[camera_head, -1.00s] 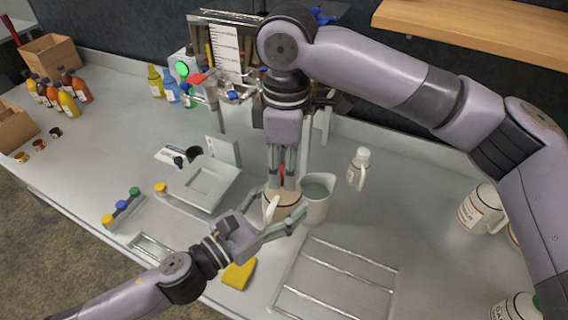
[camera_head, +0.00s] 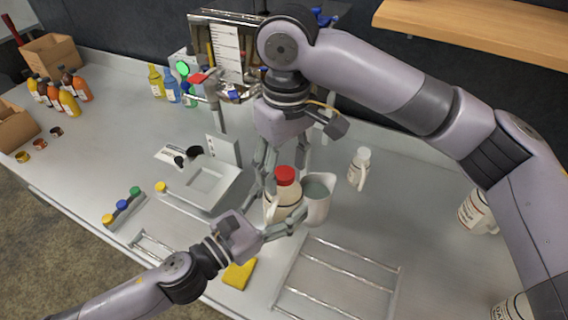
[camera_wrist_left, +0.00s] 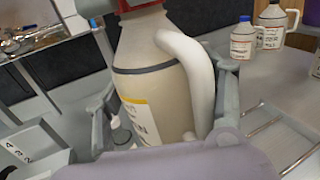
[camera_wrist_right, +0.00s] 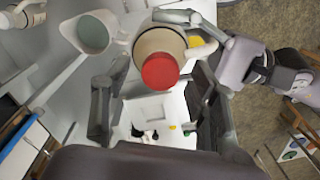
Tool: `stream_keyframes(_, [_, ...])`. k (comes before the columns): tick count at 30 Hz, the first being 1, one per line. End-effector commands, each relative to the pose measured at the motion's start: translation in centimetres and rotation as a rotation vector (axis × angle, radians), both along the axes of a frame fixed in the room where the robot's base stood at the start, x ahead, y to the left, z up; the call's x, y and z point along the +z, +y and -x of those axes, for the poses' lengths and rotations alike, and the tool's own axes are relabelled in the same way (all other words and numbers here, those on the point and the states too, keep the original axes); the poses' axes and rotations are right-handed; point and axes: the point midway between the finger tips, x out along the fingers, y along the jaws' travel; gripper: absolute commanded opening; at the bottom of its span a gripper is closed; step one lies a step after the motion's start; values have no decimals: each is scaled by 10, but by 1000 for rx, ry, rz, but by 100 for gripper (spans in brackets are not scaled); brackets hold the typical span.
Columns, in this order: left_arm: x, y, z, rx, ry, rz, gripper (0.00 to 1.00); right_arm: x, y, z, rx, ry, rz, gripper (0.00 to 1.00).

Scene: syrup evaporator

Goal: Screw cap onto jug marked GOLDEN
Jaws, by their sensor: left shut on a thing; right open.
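The jug (camera_head: 281,208) stands upright on the bench, cream-coloured with a white handle. Its yellow-edged label (camera_wrist_left: 142,118) shows in the left wrist view, but only the last letter or so is legible. A red cap (camera_head: 287,175) sits on its mouth and also shows from above in the right wrist view (camera_wrist_right: 160,71). I cannot tell how tight it is. My left gripper (camera_head: 284,220) is shut around the jug's body from the front. My right gripper (camera_head: 281,163) is open above and behind the jug, its fingers apart from the cap.
A pale pitcher (camera_head: 318,203) stands close to the jug's right. A small white-capped jug (camera_head: 359,168) is farther right. A scale (camera_head: 203,184) is left, a yellow sponge (camera_head: 239,273) in front, and a wire rack (camera_head: 340,282) front right. Coloured bottles (camera_head: 57,97) stand far left.

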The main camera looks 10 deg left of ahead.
Motion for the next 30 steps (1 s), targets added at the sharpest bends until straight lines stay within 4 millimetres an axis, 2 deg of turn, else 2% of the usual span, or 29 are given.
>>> stream_keyframes(8, [2, 0, 0, 0, -4, 2, 0, 6, 0, -1, 0, -1, 0, 54])
stream_keyframes(11, [2, 0, 0, 0, -4, 2, 0, 20, 0, -1, 0, -2, -1, 54])
stream_keyframes(21, [2, 0, 0, 0, -4, 2, 0, 91, -1, -5, -1, -4, 1, 54])
stream_keyframes(25, [2, 0, 0, 0, -4, 2, 0, 109, -2, -6, 0, -1, 1, 54])
stream_keyframes(30, [2, 0, 0, 0, -4, 2, 0, 119, -2, -5, 0, 1, 1, 54])
